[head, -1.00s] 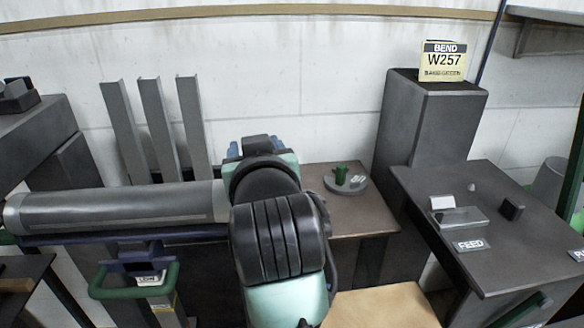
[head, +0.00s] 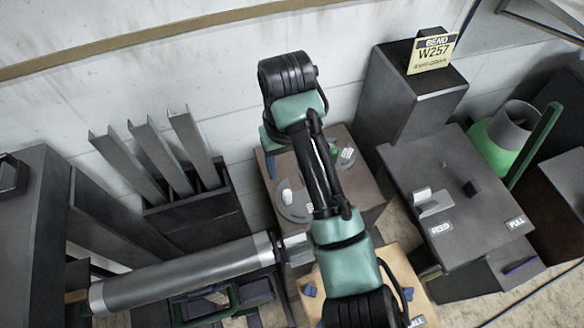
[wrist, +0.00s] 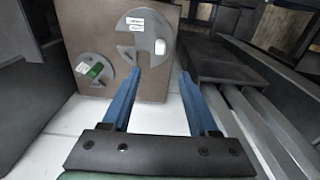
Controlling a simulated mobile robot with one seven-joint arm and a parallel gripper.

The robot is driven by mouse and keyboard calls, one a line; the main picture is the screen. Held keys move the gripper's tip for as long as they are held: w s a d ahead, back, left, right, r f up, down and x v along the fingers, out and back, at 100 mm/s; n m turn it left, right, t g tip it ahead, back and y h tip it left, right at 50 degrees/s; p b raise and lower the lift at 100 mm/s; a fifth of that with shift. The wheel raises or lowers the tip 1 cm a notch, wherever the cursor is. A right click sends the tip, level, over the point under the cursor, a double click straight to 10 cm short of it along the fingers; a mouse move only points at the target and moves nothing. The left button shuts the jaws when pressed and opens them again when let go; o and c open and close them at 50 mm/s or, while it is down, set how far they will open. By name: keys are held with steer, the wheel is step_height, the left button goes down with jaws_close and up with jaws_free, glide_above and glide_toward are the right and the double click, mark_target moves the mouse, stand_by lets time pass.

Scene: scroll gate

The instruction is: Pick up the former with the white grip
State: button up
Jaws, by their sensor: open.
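The former with the white grip is a grey slotted disc (wrist: 134,25) lying on a brown table; its white grip (wrist: 160,47) stands near the rim. In the head view the same white grip (head: 287,196) shows just left of my arm, which hides part of the disc. A second, smaller disc with a green grip (wrist: 95,70) lies beside it on the table. My gripper (wrist: 160,73) is open and empty, its two blue fingers pointing toward the table with the white grip seen between their tips, apart from it.
The brown table (head: 365,200) is otherwise bare. Tall grey channels (head: 150,150) stand in a dark rack to the left. A dark pillar with a W257 sign (head: 432,54) and a FEED/PULL table (head: 410,165) stand to the right. A long grey roller (head: 180,275) lies at the lower left.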

glide_above(289, 194)
steer(key=shift+g, duration=0.3)
step_height(289, 194, down, 7)
steer(key=shift+s+d+r, duration=0.1)
steer(key=shift+s, duration=0.05)
steer(key=shift+a+f, duration=0.2)
steer(key=shift+f, duration=2.7)
jaws_close()
steer(key=shift+r, duration=0.15)
